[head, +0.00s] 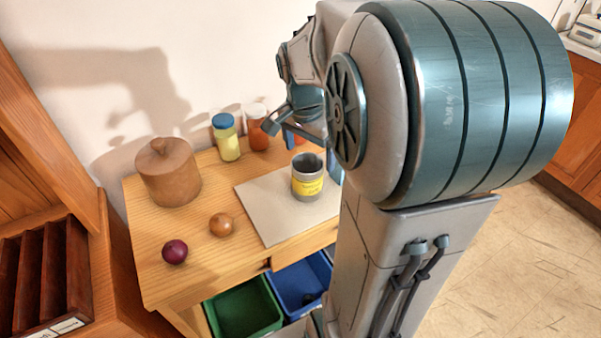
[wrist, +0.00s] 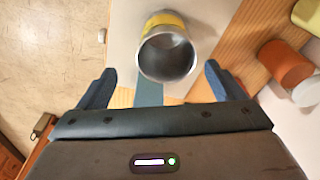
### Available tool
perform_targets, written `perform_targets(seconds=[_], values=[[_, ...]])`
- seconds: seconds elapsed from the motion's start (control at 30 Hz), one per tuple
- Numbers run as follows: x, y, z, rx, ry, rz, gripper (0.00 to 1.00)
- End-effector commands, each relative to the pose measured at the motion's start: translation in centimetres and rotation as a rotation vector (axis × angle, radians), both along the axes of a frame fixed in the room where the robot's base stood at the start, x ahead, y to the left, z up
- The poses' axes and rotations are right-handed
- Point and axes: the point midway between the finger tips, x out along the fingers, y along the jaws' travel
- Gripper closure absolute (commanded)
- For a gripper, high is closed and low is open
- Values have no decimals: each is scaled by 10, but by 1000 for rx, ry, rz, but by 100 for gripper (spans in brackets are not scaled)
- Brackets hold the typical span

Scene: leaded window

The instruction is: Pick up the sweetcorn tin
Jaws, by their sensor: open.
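The sweetcorn tin (head: 307,187), grey with a yellow label, stands upright on a pale board (head: 262,205) on the wooden table. In the wrist view the tin (wrist: 168,55) shows its open, hollow-looking top, with its yellow side partly visible. The fingers do not appear to touch the tin.
A lidded brown pot (head: 168,172), a blue-lidded yellow jar (head: 227,140) and an orange jar (head: 257,132) stand along the wall. A red onion (head: 175,252) and a brown onion (head: 221,225) lie at the left. Green (head: 243,312) and blue (head: 300,283) bins sit below.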

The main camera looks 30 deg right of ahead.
Motion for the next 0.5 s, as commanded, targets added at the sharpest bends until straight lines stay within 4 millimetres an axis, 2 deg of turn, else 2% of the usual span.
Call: perform_targets(seconds=[0.1,0.37,0.5], values=[[1,-2,-23,1,4,2,11],[3,-3,-44,0,2,4,11],[7,-2,-62,0,4,5,11]])
